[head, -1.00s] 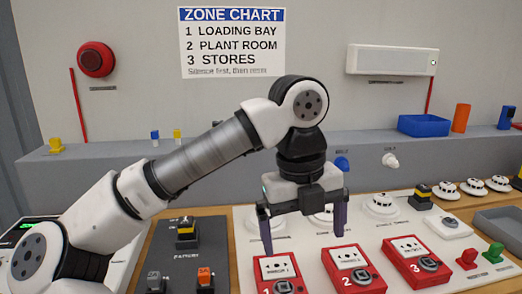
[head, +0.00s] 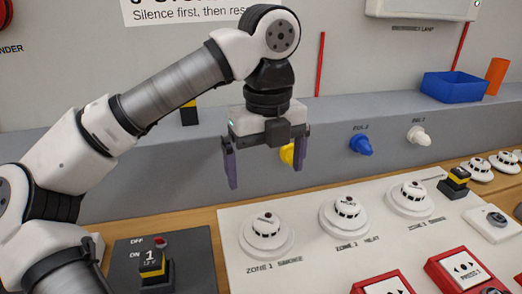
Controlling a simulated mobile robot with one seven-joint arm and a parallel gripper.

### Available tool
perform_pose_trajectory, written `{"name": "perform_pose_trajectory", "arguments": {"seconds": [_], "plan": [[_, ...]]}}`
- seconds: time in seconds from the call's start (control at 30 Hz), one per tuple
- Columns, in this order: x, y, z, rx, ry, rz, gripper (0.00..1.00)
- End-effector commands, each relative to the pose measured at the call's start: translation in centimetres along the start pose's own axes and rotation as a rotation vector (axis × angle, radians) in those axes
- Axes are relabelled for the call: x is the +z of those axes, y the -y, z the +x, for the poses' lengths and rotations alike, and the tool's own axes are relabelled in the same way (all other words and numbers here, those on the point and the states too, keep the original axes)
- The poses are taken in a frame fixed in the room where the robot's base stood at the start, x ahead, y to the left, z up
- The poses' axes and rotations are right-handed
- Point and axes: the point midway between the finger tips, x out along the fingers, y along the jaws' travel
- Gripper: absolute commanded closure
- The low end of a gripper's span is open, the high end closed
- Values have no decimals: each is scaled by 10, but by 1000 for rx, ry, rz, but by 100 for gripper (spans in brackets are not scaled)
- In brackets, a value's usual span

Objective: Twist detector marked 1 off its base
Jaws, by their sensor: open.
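The detector labelled ZONE 1 SMOKE (head: 266,232) is a round white unit with dark vents. It sits on its round base on the white board, front centre in the head view. Similar detectors labelled ZONE 2 (head: 345,214) and ZONE 3 (head: 410,197) stand to its right. My gripper (head: 266,168) is open and empty, its two purple fingers pointing down. In the picture it is above the zone 1 detector, apart from it, in front of the grey ledge. A yellow part (head: 288,154) shows partly behind the right finger.
A dark panel with a yellow-black switch (head: 152,262) lies left of the board. Red call points (head: 462,270) are at the front right. Blue (head: 361,144) and white (head: 418,135) parts project from the ledge, and a blue tray (head: 455,85) stands on it.

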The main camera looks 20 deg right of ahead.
Motion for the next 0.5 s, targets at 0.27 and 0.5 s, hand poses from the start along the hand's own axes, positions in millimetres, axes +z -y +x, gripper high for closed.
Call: {"name": "perform_pose_trajectory", "arguments": {"seconds": [0.27,0.5], "plan": [[0,0,37,0,-4,2,0],[-1,0,85,-1,-4,3,0]]}}
